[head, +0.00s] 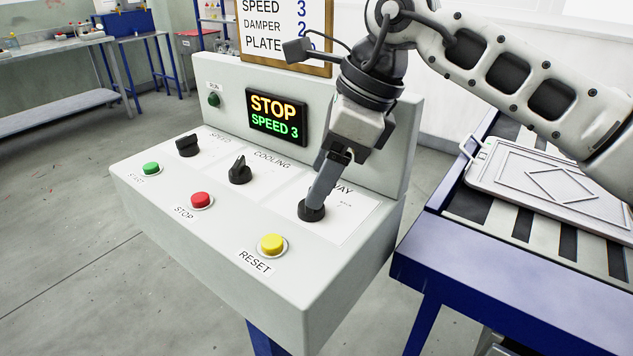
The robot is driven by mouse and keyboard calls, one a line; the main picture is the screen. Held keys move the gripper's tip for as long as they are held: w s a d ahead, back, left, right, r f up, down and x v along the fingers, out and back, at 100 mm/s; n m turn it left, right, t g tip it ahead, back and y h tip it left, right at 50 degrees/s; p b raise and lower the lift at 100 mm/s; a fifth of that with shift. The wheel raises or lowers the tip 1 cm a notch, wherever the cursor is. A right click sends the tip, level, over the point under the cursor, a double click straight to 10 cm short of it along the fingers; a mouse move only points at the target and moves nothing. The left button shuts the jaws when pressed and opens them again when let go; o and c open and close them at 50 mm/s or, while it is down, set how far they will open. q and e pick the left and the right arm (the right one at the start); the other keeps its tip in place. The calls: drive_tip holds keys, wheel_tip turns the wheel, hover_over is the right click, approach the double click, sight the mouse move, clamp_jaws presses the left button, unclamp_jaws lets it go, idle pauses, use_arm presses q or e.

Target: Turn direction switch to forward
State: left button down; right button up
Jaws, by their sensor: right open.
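The control box (140,186) stands in the middle with a sloped white panel. Its rightmost black rotary switch (311,211) sits on the panel with a partly covered label ending in "WAY". My right gripper (318,196) reaches down from the upper right, with its fingers at this switch. The fingers hide the switch's top, so its pointing direction and any contact cannot be made out. The display (277,117) reads "STOP" and "SPEED 3". My left gripper is not in view.
Other knobs are SPEED (188,146) and COOLING (239,170). Green START (151,168), red STOP (201,200) and yellow RESET (272,243) buttons line the front. A blue-framed conveyor (480,245) with a grey plate (550,185) stands right. A sign stands behind the box.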

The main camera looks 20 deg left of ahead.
drive_tip(key=s+v, duration=0.1)
drive_tip(key=v, duration=1.2)
drive_tip(key=shift+w+r, duration=0.2)
drive_tip(key=shift+w, duration=0.3)
